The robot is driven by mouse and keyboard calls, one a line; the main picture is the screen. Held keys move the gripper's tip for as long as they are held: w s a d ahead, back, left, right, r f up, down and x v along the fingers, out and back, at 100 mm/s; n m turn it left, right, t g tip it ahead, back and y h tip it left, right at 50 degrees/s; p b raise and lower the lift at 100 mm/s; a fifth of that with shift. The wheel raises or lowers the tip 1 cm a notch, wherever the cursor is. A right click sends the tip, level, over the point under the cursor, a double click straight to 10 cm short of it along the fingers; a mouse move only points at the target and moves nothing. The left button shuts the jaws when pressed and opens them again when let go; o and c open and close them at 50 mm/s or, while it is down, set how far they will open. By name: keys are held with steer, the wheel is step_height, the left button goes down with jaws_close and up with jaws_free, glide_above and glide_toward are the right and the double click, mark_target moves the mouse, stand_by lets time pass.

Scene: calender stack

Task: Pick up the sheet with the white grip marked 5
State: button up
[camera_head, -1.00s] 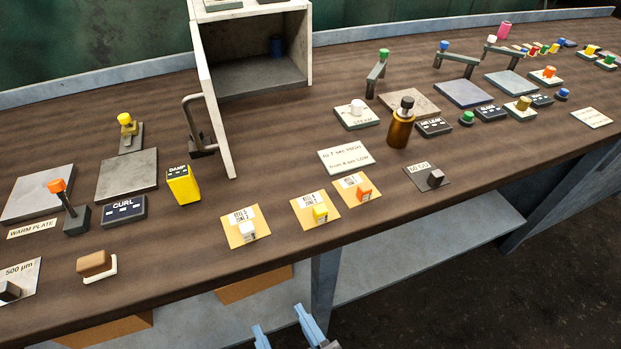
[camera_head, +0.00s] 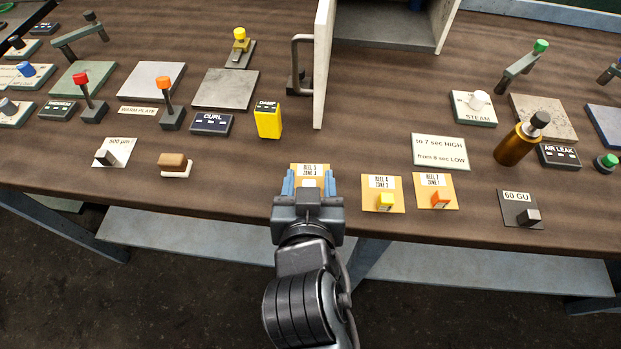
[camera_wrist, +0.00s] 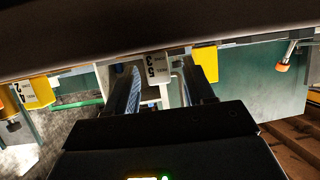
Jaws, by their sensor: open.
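An orange sheet (camera_head: 324,169) labelled REEL 5 ZONE 3 lies near the bench's front edge. Its white grip (camera_head: 309,183) shows partly between my fingers. My gripper (camera_head: 309,186) is open over this sheet, one finger on each side of the grip, and covers the sheet's front part.
A sheet with a yellow grip (camera_head: 385,202) and one with an orange grip (camera_head: 440,199) lie to the right. A yellow DAMP block (camera_head: 268,120) and an open cabinet door (camera_head: 323,65) stand behind. A brown-topped block (camera_head: 173,163) sits left, with bare bench between.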

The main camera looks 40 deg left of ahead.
steer(key=shift+w+a+f, duration=0.2)
steer(key=shift+w+a, duration=0.1)
steer(key=shift+w, duration=0.05)
jaws_close()
stand_by(0.3)
